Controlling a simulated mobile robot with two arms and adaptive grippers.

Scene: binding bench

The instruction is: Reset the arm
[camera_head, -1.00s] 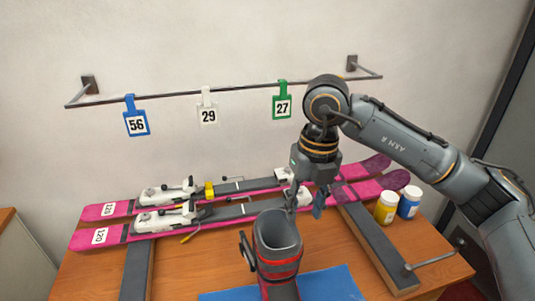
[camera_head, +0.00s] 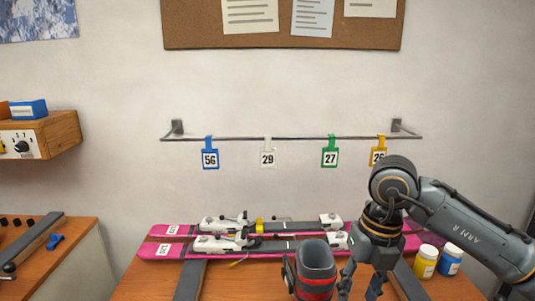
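My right arm comes in from the right, and its gripper (camera_head: 361,286) hangs pointing down over the bench, just right of the boot. Its two fingers are spread apart, with nothing seen between them; the tips are close to the lower picture edge. The grey ski boot with red bands (camera_head: 317,272) stands upright at the front of the bench, its lower part cut off. The two pink skis (camera_head: 168,250) lie behind it, their right ends partly hidden by my arm. My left gripper does not show.
A wall rail (camera_head: 300,138) carries blue 56, white 29, green 27 and a partly hidden yellow tag (camera_head: 377,156). A yellow jar (camera_head: 425,262) and a blue jar (camera_head: 451,260) stand right of the gripper. A side bench (camera_head: 60,270) stands at left.

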